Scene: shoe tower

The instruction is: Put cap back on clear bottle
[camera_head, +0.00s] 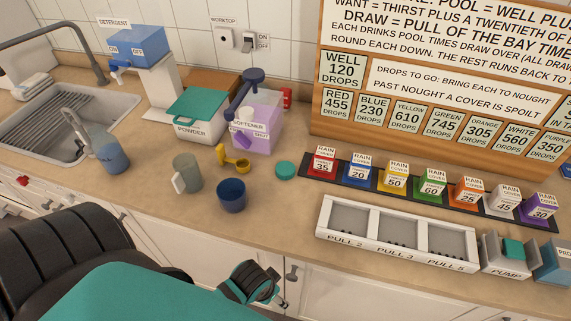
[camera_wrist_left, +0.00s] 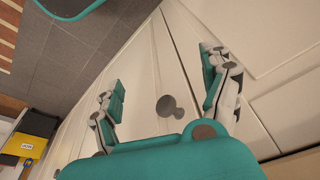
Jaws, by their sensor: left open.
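A clear bottle with blue liquid (camera_head: 112,152) stands upright on the counter beside the sink. Its top is hard to make out at this size. A round teal disc that looks like a cap (camera_head: 285,170) lies flat on the counter, right of the yellow scoop. My left gripper (camera_head: 252,283) is low in front of the counter's front edge, apart from both. In the left wrist view, my left gripper (camera_wrist_left: 162,88) is open and empty, facing a white cabinet door with a round knob (camera_wrist_left: 172,107). My right gripper is in neither view.
A frosted mug (camera_head: 187,173), dark blue cup (camera_head: 231,196) and yellow scoop (camera_head: 233,160) stand between bottle and disc. The softener dispenser (camera_head: 256,128) and powder box (camera_head: 197,116) are behind. A white drawer unit (camera_head: 395,258) is at right. Front counter is mostly clear.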

